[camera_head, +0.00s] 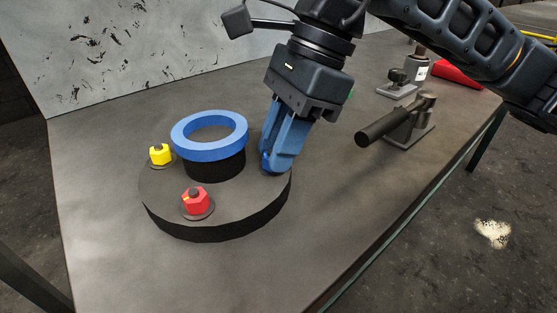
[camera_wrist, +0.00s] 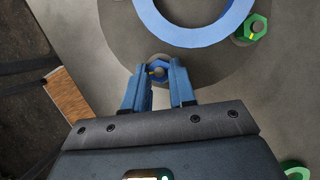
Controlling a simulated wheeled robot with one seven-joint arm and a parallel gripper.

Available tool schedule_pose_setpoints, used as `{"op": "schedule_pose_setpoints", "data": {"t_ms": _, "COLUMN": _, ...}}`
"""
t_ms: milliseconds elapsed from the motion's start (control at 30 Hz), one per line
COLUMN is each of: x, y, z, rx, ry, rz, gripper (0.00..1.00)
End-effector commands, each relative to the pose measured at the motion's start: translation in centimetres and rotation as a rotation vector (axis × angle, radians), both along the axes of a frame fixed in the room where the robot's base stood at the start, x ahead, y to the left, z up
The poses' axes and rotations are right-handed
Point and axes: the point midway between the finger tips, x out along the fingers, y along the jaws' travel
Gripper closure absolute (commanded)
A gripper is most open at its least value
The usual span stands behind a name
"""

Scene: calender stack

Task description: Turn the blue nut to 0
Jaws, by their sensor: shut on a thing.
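The blue nut (camera_wrist: 157,70) sits near the rim of the round dark base (camera_head: 235,207), between my fingertips in the wrist view. A small yellow mark shows on the nut, left of its centre bolt. My gripper (camera_wrist: 159,76) has its blue fingers closed around the nut, with the fingers pointing down at the base. In the head view my gripper (camera_head: 270,166) stands at the right side of the base and hides most of the nut. Any number marks around the nut cannot be made out.
A large blue ring (camera_head: 209,135) on a black hub rises beside my gripper. A yellow nut (camera_head: 160,155), a red nut (camera_head: 196,201) and a green nut (camera_wrist: 250,28) sit on the same base. A clamp with a black handle (camera_head: 383,127) stands to the right on the table (camera_head: 330,205).

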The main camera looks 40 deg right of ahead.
Motion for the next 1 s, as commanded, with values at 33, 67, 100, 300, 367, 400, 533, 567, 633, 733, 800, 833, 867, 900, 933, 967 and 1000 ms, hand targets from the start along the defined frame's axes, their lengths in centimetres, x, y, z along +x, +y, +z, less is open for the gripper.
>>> {"op": "schedule_pose_setpoints", "data": {"t_ms": 33, "x": -0.07, "y": 0.03, "z": -0.75, "rx": -0.002, "ry": -0.004, "rz": -0.033, "gripper": 1.00}}
{"op": "schedule_pose_setpoints", "data": {"t_ms": 67, "x": -0.11, "y": 0.04, "z": -0.81, "rx": -0.002, "ry": -0.003, "rz": -0.059, "gripper": 1.00}}
{"op": "schedule_pose_setpoints", "data": {"t_ms": 100, "x": -0.16, "y": 0.05, "z": -0.87, "rx": -0.003, "ry": -0.004, "rz": -0.096, "gripper": 1.00}}
{"op": "schedule_pose_setpoints", "data": {"t_ms": 300, "x": -0.32, "y": 0.15, "z": -0.84, "rx": -0.004, "ry": -0.005, "rz": -0.286, "gripper": 1.00}}
{"op": "schedule_pose_setpoints", "data": {"t_ms": 367, "x": -0.36, "y": 0.19, "z": -0.82, "rx": -0.004, "ry": -0.006, "rz": -0.343, "gripper": 1.00}}
{"op": "schedule_pose_setpoints", "data": {"t_ms": 400, "x": -0.38, "y": 0.22, "z": -0.82, "rx": -0.004, "ry": -0.006, "rz": -0.382, "gripper": 1.00}}
{"op": "schedule_pose_setpoints", "data": {"t_ms": 533, "x": -0.47, "y": 0.32, "z": -0.80, "rx": -0.002, "ry": -0.005, "rz": -0.505, "gripper": 1.00}}
{"op": "schedule_pose_setpoints", "data": {"t_ms": 567, "x": -0.48, "y": 0.35, "z": -0.79, "rx": -0.003, "ry": -0.005, "rz": -0.534, "gripper": 1.00}}
{"op": "schedule_pose_setpoints", "data": {"t_ms": 633, "x": -0.51, "y": 0.39, "z": -0.78, "rx": -0.003, "ry": -0.006, "rz": -0.600, "gripper": 1.00}}
{"op": "schedule_pose_setpoints", "data": {"t_ms": 733, "x": -0.57, "y": 0.46, "z": -0.75, "rx": -0.003, "ry": -0.006, "rz": -0.695, "gripper": 1.00}}
{"op": "schedule_pose_setpoints", "data": {"t_ms": 800, "x": -0.60, "y": 0.50, "z": -0.77, "rx": -0.004, "ry": -0.006, "rz": -0.763, "gripper": 1.00}}
{"op": "schedule_pose_setpoints", "data": {"t_ms": 833, "x": -0.61, "y": 0.53, "z": -0.75, "rx": -0.004, "ry": -0.006, "rz": -0.791, "gripper": 1.00}}
{"op": "schedule_pose_setpoints", "data": {"t_ms": 867, "x": -0.64, "y": 0.56, "z": -0.73, "rx": -0.003, "ry": -0.005, "rz": -0.820, "gripper": 1.00}}
{"op": "schedule_pose_setpoints", "data": {"t_ms": 900, "x": -0.66, "y": 0.59, "z": -0.71, "rx": -0.004, "ry": -0.005, "rz": -0.856, "gripper": 1.00}}
{"op": "schedule_pose_setpoints", "data": {"t_ms": 933, "x": -0.67, "y": 0.61, "z": -0.71, "rx": -0.003, "ry": -0.006, "rz": -0.884, "gripper": 1.00}}
{"op": "schedule_pose_setpoints", "data": {"t_ms": 967, "x": -0.67, "y": 0.63, "z": -0.69, "rx": -0.004, "ry": -0.005, "rz": -0.911, "gripper": 1.00}}
{"op": "schedule_pose_setpoints", "data": {"t_ms": 1000, "x": -0.69, "y": 0.67, "z": -0.67, "rx": -0.004, "ry": -0.005, "rz": -0.946, "gripper": 1.00}}
